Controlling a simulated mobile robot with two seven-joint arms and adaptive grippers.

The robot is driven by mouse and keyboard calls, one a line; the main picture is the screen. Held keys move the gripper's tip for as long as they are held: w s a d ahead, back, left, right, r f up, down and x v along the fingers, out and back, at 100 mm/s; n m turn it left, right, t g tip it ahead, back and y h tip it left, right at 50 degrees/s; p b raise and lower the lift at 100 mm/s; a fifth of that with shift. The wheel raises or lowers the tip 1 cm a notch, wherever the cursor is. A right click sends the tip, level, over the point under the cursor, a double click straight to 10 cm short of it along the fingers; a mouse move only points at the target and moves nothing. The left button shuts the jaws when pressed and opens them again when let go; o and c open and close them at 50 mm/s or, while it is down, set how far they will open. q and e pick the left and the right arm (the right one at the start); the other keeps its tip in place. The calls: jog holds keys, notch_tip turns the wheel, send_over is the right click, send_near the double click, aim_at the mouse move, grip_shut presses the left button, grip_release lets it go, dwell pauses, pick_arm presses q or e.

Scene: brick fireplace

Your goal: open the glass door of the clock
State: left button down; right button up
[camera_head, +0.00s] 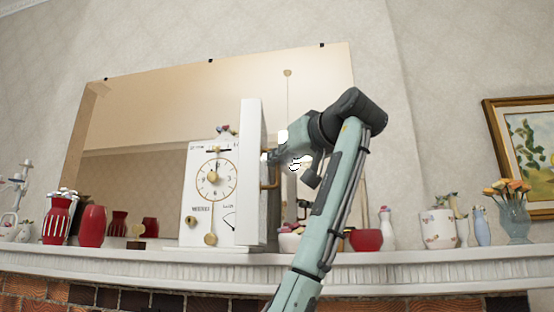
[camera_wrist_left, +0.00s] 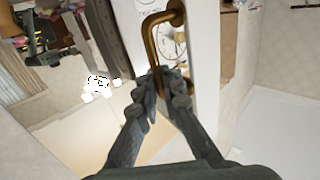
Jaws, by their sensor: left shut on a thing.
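The clock (camera_head: 199,222) stands on the mantel, its white face with a gold ring and pendulum uncovered in the head view. Its door (camera_head: 250,170) shows as a tall white panel at the right of the face, seen nearly edge-on and apparently swung outward. A brass handle (camera_head: 264,184) is on the door's right side. In the left wrist view the handle (camera_wrist_left: 151,40) curves down between my fingers. My left gripper (camera_head: 272,157) is shut on it; its fingertips also show in the left wrist view (camera_wrist_left: 163,84). The door's glass is hard to make out. My right gripper is not in view.
A large mirror (camera_head: 130,120) leans behind the clock. Red vases (camera_head: 92,226) stand left on the mantel (camera_head: 400,259). A red bowl (camera_head: 366,240), a pot (camera_head: 438,229) and a flower vase (camera_head: 514,222) stand right. The space before the mantel looks free.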

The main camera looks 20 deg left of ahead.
pick_arm(q)
jog(key=c, duration=1.9)
grip_release()
jog(key=shift+s+d, duration=0.1)
jog(key=v, duration=1.2)
